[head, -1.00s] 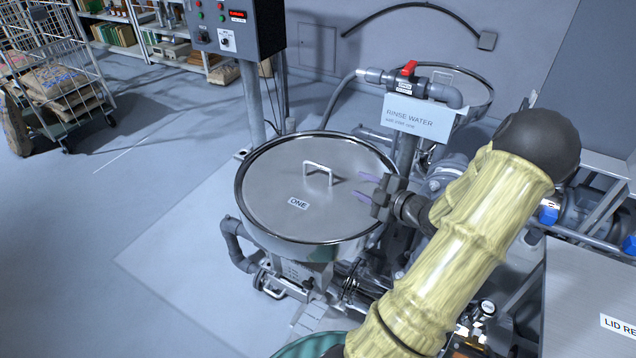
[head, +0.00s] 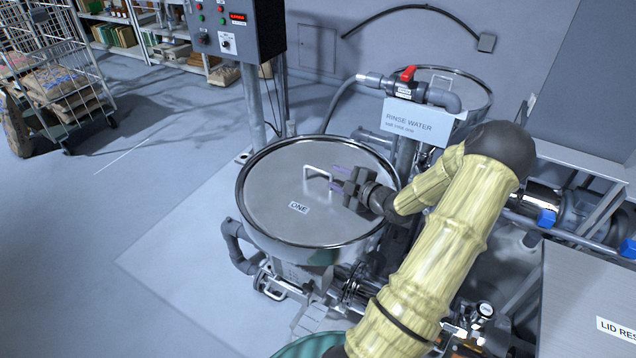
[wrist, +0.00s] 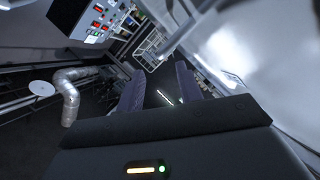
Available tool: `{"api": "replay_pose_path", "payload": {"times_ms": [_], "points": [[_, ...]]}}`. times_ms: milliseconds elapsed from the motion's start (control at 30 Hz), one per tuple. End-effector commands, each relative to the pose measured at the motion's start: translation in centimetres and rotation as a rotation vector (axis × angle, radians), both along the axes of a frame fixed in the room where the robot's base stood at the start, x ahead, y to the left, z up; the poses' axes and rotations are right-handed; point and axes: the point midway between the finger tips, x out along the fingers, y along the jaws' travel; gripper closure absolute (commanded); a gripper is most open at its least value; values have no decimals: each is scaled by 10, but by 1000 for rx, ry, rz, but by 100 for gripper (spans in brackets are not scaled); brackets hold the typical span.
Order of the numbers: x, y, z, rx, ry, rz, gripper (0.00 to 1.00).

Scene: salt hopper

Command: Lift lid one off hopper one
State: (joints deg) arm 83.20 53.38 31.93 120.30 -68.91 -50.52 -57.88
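Hopper one is a round steel vessel closed by lid one (head: 270,205), a flat shiny disc with a label reading ONE (head: 299,208) and a pale handle (head: 318,169) near its middle. The lid sits level on the hopper rim (head: 240,185). My gripper (head: 338,178) is over the lid, just right of the handle, its purple fingers pointing left toward it. In the wrist view the two fingers (wrist: 160,88) are apart with nothing gripped between them. The bright lid surface (wrist: 240,55) fills the right side there. I cannot tell whether a fingertip touches the handle.
A control box (head: 235,28) stands behind the hopper. A second lidded vessel (head: 470,88) is farther back. A grey table (head: 580,290) is at right. Floor at left is open.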

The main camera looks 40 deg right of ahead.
Motion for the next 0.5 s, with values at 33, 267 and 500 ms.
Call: {"api": "replay_pose_path", "payload": {"times_ms": [33, 267, 500], "points": [[9, 2, -1, 2, -1, 3, 64], [25, 2, -5, -1, 1, 1, 64], [25, 2, -6, -1, 1, 1, 64]]}}
